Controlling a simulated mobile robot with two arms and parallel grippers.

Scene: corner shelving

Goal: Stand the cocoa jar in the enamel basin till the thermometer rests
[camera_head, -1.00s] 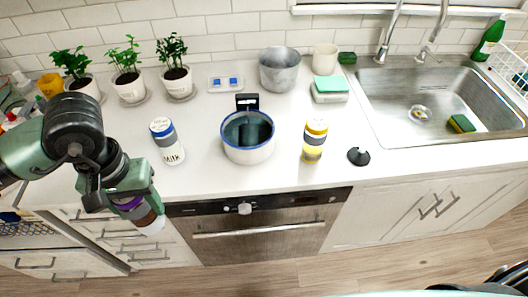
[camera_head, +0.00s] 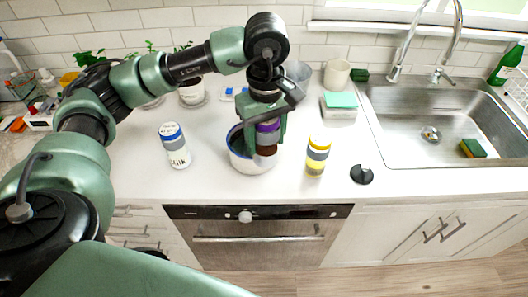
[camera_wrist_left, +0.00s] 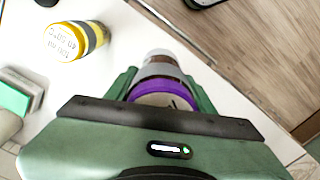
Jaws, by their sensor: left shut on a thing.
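My left gripper (camera_head: 267,128) is shut on the cocoa jar (camera_head: 267,139), a brown jar with a purple band. The jar is upright over the right part of the enamel basin (camera_head: 243,163), white with a blue rim; whether it touches the basin is hard to tell. The wrist view shows the jar (camera_wrist_left: 164,90) between the two fingers of my left gripper (camera_wrist_left: 160,82), purple band nearest. The basin's right inside is hidden by gripper and jar. The thermometer is not visible now, and the area behind the basin is covered by my arm. My right gripper is not in view.
A milk bottle (camera_head: 175,147) stands left of the basin. A yellow-and-grey bottle (camera_head: 317,157) stands close on the right, with a black cone-shaped object (camera_head: 361,174) beyond it. A teal-topped box (camera_head: 341,102) and the sink (camera_head: 430,115) lie further right. The front counter strip is clear.

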